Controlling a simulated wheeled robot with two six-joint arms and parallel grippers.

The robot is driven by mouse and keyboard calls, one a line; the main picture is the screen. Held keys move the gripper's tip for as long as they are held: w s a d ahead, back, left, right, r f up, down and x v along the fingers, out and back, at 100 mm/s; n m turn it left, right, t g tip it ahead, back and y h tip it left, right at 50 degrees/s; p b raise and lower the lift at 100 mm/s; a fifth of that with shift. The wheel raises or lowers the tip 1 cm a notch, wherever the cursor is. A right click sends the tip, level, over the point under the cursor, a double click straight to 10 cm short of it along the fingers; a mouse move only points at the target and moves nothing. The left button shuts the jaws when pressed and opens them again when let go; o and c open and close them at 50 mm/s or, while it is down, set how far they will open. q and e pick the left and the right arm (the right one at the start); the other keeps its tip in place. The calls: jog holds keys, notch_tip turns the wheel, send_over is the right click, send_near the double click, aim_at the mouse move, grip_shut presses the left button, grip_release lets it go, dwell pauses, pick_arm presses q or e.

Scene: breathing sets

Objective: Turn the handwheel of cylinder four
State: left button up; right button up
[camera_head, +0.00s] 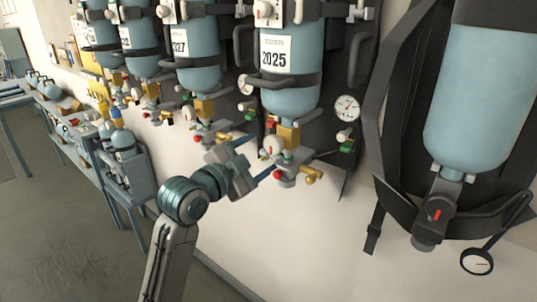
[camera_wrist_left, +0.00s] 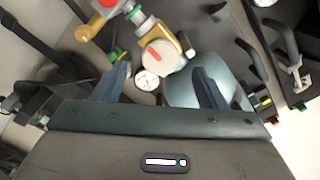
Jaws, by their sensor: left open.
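The cylinder labelled 2025 (camera_head: 290,85) hangs upside down on its black backplate, with its brass valve at the bottom. Its handwheel (camera_head: 272,147) is a pale round knob with a red mark. In the left wrist view the handwheel (camera_wrist_left: 160,56) shows ahead, between the two blue fingers in the picture. My left gripper (camera_head: 257,157) is open and empty, its fingers pointing at this valve. One finger is above and one below the handwheel's level in the head view. I cannot tell whether either finger touches it. My right gripper is not in view.
Pressure gauges (camera_head: 347,107) and hoses hang beside the valve. A larger breathing set (camera_head: 480,95) with black straps hangs at the right. More cylinders (camera_head: 197,60) hang in a row to the left. A bench (camera_head: 112,180) with equipment stands at the left; the floor (camera_head: 75,245) is clear.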

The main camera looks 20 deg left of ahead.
pick_arm(q)
jog(key=shift+b+v, duration=0.6)
jog(key=shift+v, duration=1.95)
jog(key=shift+w+f, duration=0.1)
